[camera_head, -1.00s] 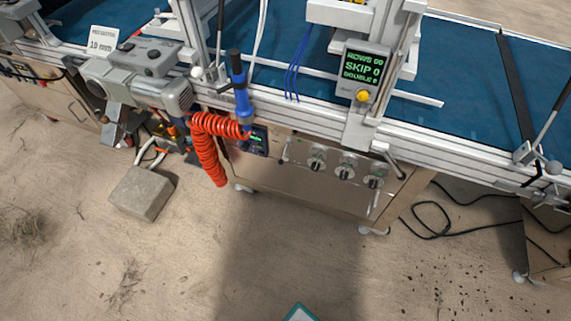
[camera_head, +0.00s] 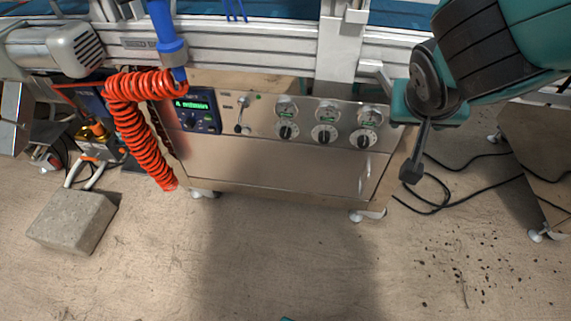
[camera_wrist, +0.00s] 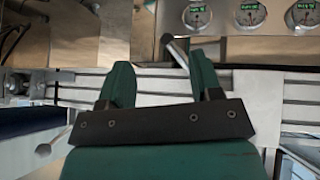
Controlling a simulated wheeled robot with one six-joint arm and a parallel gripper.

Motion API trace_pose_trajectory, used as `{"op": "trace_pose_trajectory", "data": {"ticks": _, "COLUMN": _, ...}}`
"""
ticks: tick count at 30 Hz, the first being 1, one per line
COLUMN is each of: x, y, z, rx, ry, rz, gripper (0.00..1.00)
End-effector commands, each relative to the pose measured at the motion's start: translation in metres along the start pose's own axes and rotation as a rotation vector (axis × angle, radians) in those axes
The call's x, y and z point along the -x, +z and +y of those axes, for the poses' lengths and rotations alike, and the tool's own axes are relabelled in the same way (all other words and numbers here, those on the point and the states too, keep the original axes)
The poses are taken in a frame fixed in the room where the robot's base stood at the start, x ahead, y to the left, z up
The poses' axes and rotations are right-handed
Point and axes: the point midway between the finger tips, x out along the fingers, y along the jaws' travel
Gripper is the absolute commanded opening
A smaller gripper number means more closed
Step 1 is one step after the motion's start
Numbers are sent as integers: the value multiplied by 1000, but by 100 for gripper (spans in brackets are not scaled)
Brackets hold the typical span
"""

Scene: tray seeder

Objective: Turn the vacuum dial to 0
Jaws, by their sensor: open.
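Three dials sit in a row on the steel control panel (camera_head: 270,165): a left dial (camera_head: 287,132), a middle dial (camera_head: 324,134) and a right dial (camera_head: 365,138). Each has a pale face and a dark knob, with a round gauge above it. Their labels are too small to read, so I cannot tell which is the vacuum dial. My gripper (camera_head: 413,165) is open and empty, to the right of the dials and apart from them, pointing down. In the wrist view my gripper (camera_wrist: 161,62) shows two spread green fingers; several gauges (camera_wrist: 250,13) show at the top edge.
A small display (camera_head: 193,112) and a lever (camera_head: 241,115) are left of the dials. A red coiled hose (camera_head: 140,130) hangs at the panel's left. A metal handle (camera_head: 375,75) sticks out near my gripper.

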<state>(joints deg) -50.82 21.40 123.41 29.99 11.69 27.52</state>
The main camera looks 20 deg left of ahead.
Motion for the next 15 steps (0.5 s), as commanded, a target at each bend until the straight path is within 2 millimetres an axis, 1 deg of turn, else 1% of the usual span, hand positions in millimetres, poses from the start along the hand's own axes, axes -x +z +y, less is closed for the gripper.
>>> {"op": "trace_pose_trajectory", "data": {"ticks": 1, "x": -42, "y": 21, "z": -23, "rx": 9, "ry": 23, "rz": 53, "gripper": 59}}
{"op": "trace_pose_trajectory", "data": {"ticks": 2, "x": -54, "y": 25, "z": -33, "rx": 9, "ry": 39, "rz": 91, "gripper": 59}}
{"op": "trace_pose_trajectory", "data": {"ticks": 3, "x": -70, "y": 30, "z": -46, "rx": 10, "ry": 57, "rz": 144, "gripper": 59}}
{"op": "trace_pose_trajectory", "data": {"ticks": 5, "x": -92, "y": 39, "z": -68, "rx": 14, "ry": 77, "rz": 227, "gripper": 59}}
{"op": "trace_pose_trajectory", "data": {"ticks": 6, "x": -106, "y": 46, "z": -83, "rx": 18, "ry": 88, "rz": 285, "gripper": 59}}
{"op": "trace_pose_trajectory", "data": {"ticks": 8, "x": -124, "y": 57, "z": -106, "rx": 26, "ry": 98, "rz": 374, "gripper": 59}}
{"op": "trace_pose_trajectory", "data": {"ticks": 9, "x": -134, "y": 65, "z": -122, "rx": 33, "ry": 100, "rz": 434, "gripper": 59}}
{"op": "trace_pose_trajectory", "data": {"ticks": 10, "x": -141, "y": 72, "z": -134, "rx": 39, "ry": 99, "rz": 479, "gripper": 59}}
{"op": "trace_pose_trajectory", "data": {"ticks": 12, "x": -154, "y": 87, "z": -160, "rx": 53, "ry": 93, "rz": 581, "gripper": 59}}
{"op": "trace_pose_trajectory", "data": {"ticks": 15, "x": -164, "y": 108, "z": -192, "rx": 73, "ry": 74, "rz": 708, "gripper": 59}}
